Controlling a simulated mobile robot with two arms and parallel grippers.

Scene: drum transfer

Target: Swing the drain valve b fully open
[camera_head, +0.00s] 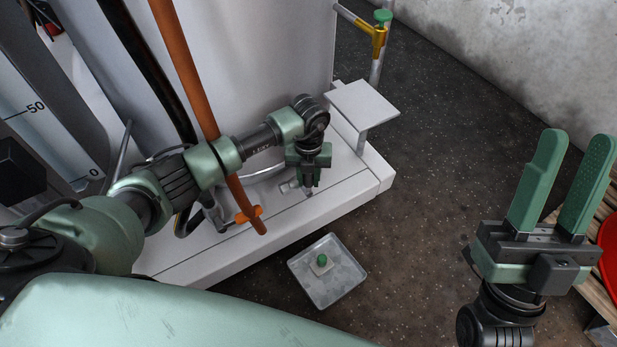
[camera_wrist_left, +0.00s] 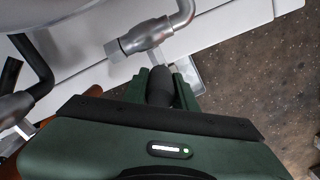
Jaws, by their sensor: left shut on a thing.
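A metal valve (camera_wrist_left: 150,38) with a dark grey handle (camera_wrist_left: 160,88) shows in the left wrist view, which I take to be drain valve b; no label is readable. My left gripper (camera_wrist_left: 161,84) is shut on this handle, with a green finger on each side. The handle points from the valve body toward the gripper. In the head view my left gripper (camera_head: 308,186) points down at the edge of the white base, and the metal valve body (camera_head: 289,186) shows just left of it. My right gripper (camera_head: 577,152) is open and empty at the far right.
A metal tray (camera_head: 345,284) holding a green-topped piece (camera_head: 321,260) lies on the floor. A yellow fitting (camera_head: 378,36) stands behind.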

